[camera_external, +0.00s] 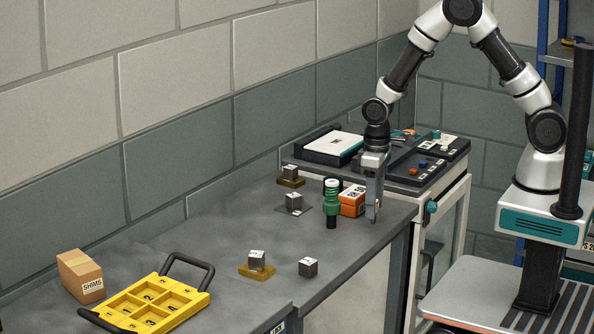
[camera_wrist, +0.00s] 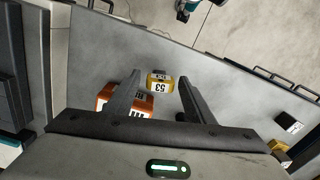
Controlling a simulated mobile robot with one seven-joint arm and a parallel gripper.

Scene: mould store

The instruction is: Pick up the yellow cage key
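A small yellow block with a white label reading 53 (camera_wrist: 160,87), which appears to be the yellow cage key, lies on the grey bench. In the wrist view it shows between my fingertips, with a small gap at each side. My gripper (camera_wrist: 160,78) is open and empty. In the external view my gripper (camera_external: 374,212) points straight down near the bench's right end, just right of the orange box (camera_external: 352,201). I cannot make out the key in that view; the gripper seems to hide it. I cannot tell how far the fingertips are above the bench.
The orange box and a green, black-based cylinder (camera_external: 332,198) stand close left of my gripper. Several metal cubes, one of them here (camera_external: 308,267), sit on the bench (camera_external: 210,235). A yellow tray (camera_external: 150,304) and a SHIMS box (camera_external: 80,275) are at front left. A cabinet (camera_external: 452,205) adjoins right.

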